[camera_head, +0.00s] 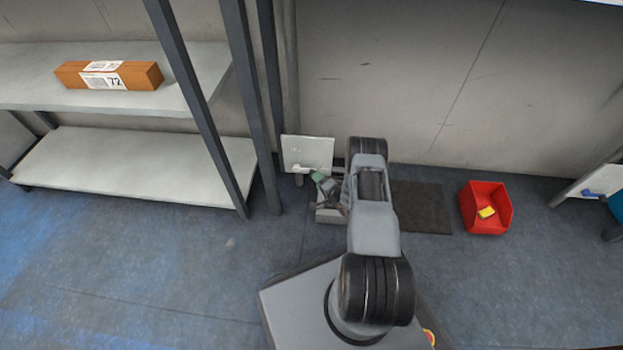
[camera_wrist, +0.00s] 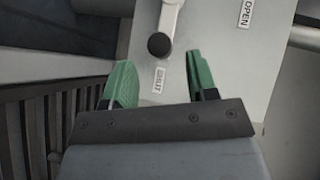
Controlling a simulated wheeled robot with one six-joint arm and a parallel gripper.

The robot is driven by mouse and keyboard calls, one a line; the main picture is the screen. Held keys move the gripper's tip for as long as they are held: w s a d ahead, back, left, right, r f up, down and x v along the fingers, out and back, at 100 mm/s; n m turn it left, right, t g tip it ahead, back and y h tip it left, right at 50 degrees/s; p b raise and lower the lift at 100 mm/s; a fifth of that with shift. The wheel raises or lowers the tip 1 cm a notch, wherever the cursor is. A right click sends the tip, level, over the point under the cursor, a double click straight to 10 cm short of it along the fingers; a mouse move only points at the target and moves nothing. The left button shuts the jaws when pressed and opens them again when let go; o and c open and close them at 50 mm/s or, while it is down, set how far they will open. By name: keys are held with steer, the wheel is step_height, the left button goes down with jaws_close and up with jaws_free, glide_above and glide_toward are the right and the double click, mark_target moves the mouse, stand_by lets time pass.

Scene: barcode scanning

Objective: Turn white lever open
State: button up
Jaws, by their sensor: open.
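The white lever (camera_wrist: 171,18) shows in the wrist view on a pale panel (camera_wrist: 222,62), with a round black knob (camera_wrist: 159,45) at its end. The knob is beside a "SHUT" label (camera_wrist: 158,79); an "OPEN" label (camera_wrist: 246,14) is further up and right. My gripper (camera_wrist: 160,75) has green fingers, is open and empty, and its fingertips lie either side of the knob in the picture. Whether they touch it I cannot tell. In the head view the panel (camera_head: 308,150) stands by the wall, with my gripper (camera_head: 318,177) at its lower edge.
A shelf rack (camera_head: 110,175) with a long brown box (camera_head: 110,75) stands at the left. A red bin (camera_head: 487,208) holding a yellow item (camera_head: 487,212) is on the floor at the right, beside a dark mat (camera_head: 425,207). Open floor (camera_head: 150,260) lies at front left.

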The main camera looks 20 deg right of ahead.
steer(key=shift+b+x, duration=0.9)
steer(key=shift+x, duration=1.75)
steer(key=shift+c, duration=0.3)
jaws_close()
